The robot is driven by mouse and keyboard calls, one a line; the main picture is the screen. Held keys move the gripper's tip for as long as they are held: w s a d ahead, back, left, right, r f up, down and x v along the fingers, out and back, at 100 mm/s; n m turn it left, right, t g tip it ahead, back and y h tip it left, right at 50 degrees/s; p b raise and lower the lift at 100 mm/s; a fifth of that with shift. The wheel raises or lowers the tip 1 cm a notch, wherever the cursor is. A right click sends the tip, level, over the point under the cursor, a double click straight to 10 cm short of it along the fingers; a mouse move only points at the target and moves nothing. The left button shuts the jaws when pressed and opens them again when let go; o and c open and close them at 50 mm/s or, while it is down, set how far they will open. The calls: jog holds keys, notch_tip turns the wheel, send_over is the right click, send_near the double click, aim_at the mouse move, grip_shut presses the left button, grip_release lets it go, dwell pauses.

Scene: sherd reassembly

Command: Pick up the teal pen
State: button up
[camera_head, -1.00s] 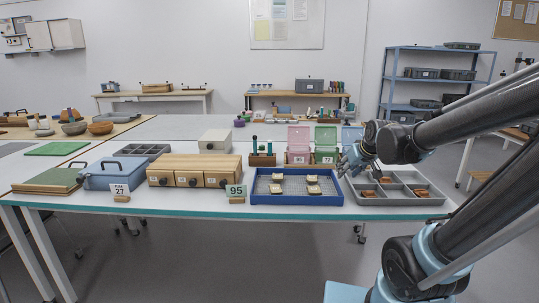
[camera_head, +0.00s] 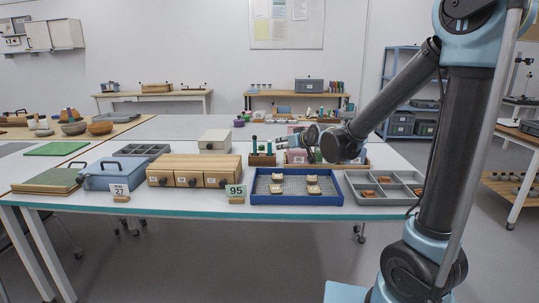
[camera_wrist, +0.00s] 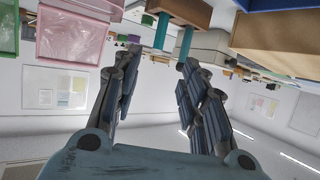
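A wooden pen holder (camera_head: 262,160) stands behind the blue tray, with slim upright pens in it. The wrist view shows the holder (camera_wrist: 190,9) upside down, with two teal pens: one (camera_wrist: 160,32) near the middle and one (camera_wrist: 186,44) close to the right fingertip. A darker green item (camera_wrist: 147,19) is beside them. I cannot tell from the head view which pen is which. My gripper (camera_head: 281,143) is right of the holder, pointing left towards it. Its fingers (camera_wrist: 157,60) are spread, with nothing held between them.
Pink (camera_wrist: 70,37) and green bins are close to my gripper, partly hidden by the arm in the head view. A blue tray (camera_head: 297,200) with sherds and a grey divided tray (camera_head: 385,200) are in front. A wooden drawer box (camera_head: 194,162) and a pale box (camera_head: 215,138) stand left.

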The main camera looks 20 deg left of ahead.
send_near(270, 147)
jog(key=x, duration=0.5)
jog(key=shift+w+a+r, duration=0.15)
jog(key=shift+w, duration=0.1)
jog(key=shift+x, duration=2.75)
jog(key=shift+c, duration=0.5)
grip_shut()
